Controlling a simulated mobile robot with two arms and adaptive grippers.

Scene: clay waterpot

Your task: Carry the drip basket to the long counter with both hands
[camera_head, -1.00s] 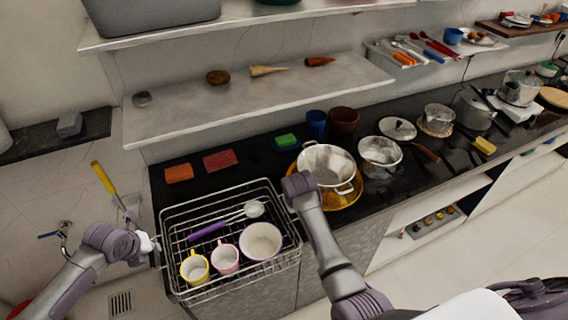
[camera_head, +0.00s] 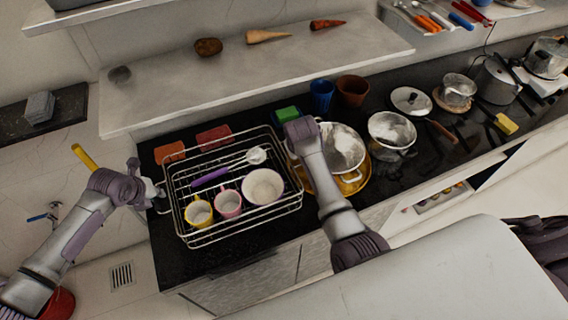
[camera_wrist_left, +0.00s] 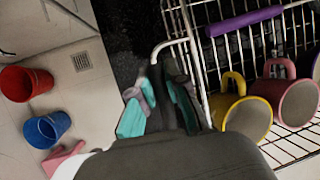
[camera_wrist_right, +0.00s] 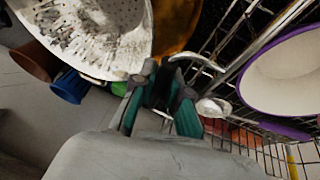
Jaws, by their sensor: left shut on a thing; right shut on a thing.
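The wire drip basket (camera_head: 252,224) is over the near left end of the long black counter (camera_head: 215,262); I cannot tell whether its bottom touches. It holds a yellow cup (camera_head: 198,212), a pink cup (camera_head: 228,203), a white bowl (camera_head: 263,187) and a purple-handled ladle (camera_head: 210,180). My left gripper (camera_head: 154,192) is shut on the basket's left end; its fingers (camera_wrist_left: 160,82) also show in the left wrist view. My right gripper (camera_wrist_right: 163,80) is shut at the right end. In the head view its fingers are mostly hidden behind my wrist.
A colander (camera_head: 342,150) in a yellow basin stands close right of the basket. A shelf (camera_head: 270,75) hangs above. Red and blue buckets (camera_wrist_left: 46,130) stand on the floor.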

